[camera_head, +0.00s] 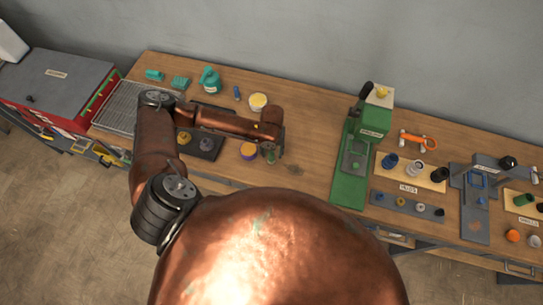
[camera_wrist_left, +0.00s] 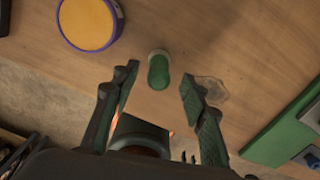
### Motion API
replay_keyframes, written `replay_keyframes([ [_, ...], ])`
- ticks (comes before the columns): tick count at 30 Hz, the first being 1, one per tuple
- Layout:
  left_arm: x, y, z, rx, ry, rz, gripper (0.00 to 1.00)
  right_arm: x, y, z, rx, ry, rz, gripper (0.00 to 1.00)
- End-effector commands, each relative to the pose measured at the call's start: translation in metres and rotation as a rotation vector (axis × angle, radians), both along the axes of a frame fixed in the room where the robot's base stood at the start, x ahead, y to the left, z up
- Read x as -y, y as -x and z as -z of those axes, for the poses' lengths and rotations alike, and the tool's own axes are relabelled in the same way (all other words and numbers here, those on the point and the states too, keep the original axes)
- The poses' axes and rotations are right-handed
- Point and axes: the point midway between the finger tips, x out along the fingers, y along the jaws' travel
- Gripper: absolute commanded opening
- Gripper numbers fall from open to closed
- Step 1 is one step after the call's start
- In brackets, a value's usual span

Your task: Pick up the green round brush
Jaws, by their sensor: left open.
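The green round brush (camera_wrist_left: 158,70) is a small upright green piece with a rounded end in the left wrist view. It stands on the bare wooden bench top, just ahead of and between the open fingertips of my left gripper (camera_wrist_left: 156,80). I see no contact between the fingers and the brush. In the head view my left gripper (camera_head: 270,143) points down over the bench, and a bit of the green brush (camera_head: 270,158) shows below it. My right gripper is out of view.
A yellow-topped tin with a purple rim (camera_wrist_left: 88,22) stands left of the brush in the wrist view. A green machine base (camera_wrist_left: 285,130) lies to the right. The bench's front edge is close by.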

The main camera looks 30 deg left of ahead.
Motion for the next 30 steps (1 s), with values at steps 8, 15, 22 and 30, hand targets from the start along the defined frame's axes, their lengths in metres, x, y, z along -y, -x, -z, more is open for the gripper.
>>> replay_keyframes([
  [8,-0.002,0.001,0.032,0.000,0.000,-0.002,0.40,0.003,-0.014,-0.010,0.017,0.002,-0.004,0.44],
  [15,-0.003,0.002,0.034,0.000,-0.001,-0.004,0.40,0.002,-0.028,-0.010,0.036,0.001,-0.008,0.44],
  [22,-0.003,0.002,0.034,0.000,0.000,-0.004,0.24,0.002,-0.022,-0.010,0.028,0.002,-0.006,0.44],
  [30,-0.003,0.001,0.034,0.000,0.000,-0.005,0.06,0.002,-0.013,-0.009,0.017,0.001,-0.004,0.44],
])
